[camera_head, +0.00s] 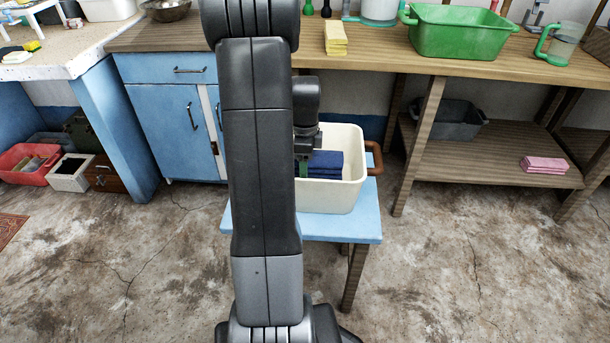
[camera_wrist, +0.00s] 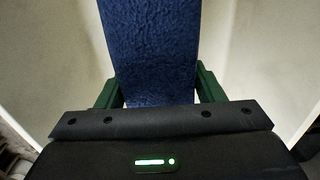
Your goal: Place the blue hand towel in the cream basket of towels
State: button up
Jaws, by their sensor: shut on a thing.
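The cream basket (camera_head: 344,193) with a brown handle stands on a small light-blue table. A folded blue hand towel (camera_head: 325,160) shows inside the basket's walls, partly hidden behind my arm. My gripper (camera_head: 303,168) reaches down into the basket, and its fingers are mostly hidden in the head view. In the wrist view, the green fingers of my gripper (camera_wrist: 158,92) are on both sides of the blue towel (camera_wrist: 155,50), shut on it. The basket's pale walls (camera_wrist: 250,50) rise on both sides. Whether the towel touches the basket floor cannot be told.
The light-blue table (camera_head: 345,227) has a little free top at its front. Behind it, a wooden counter (camera_head: 480,68) holds a green tub (camera_head: 460,35) and folded yellow cloths (camera_head: 335,38). A folded pink towel (camera_head: 545,165) lies on the lower shelf at right.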

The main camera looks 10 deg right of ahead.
notch_tip(320, 180, down, 5)
jog(key=shift+b, duration=0.8)
jog(key=o, duration=1.1)
jog(key=shift+f, duration=0.1)
notch_tip(320, 180, up, 12)
jog(key=p, duration=0.3)
jog(key=shift+r+p, duration=0.2)
jog(key=shift+p, duration=0.15)
jog(key=shift+f, duration=0.1)
